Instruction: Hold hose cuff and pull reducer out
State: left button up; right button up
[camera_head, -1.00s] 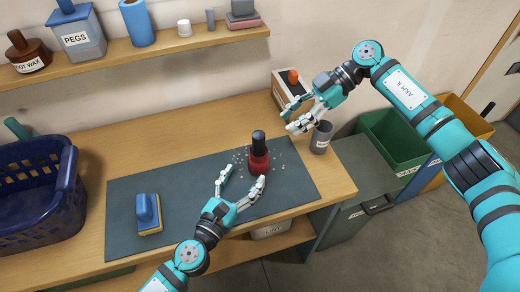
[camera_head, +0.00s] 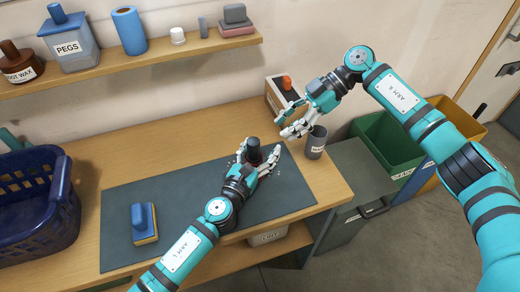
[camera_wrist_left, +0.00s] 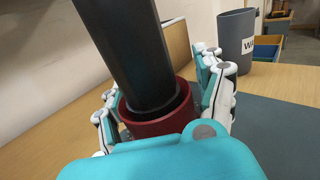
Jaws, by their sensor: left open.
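A red hose cuff (camera_head: 254,161) stands upright on the dark mat, with the black reducer (camera_head: 253,146) rising from its top. In the left wrist view the reducer (camera_wrist_left: 135,50) sits inside the rim of the red cuff (camera_wrist_left: 150,127). My left gripper (camera_head: 259,154) is open, its fingers on both sides of the cuff, hiding most of it. I cannot tell whether they touch it. My right gripper (camera_head: 284,122) is open and empty, above and to the right of the reducer.
A grey cup (camera_head: 316,142) stands right of the mat (camera_head: 180,190), near an open box (camera_head: 276,98) behind my right gripper. A blue basket (camera_head: 36,205) is at far left. Bins (camera_head: 385,150) stand beyond the bench's right end.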

pick_arm(q)
grip_shut()
dwell(0.4)
jog(key=c, duration=1.3)
grip_release()
grip_shut()
jog(key=shift+f, duration=0.1)
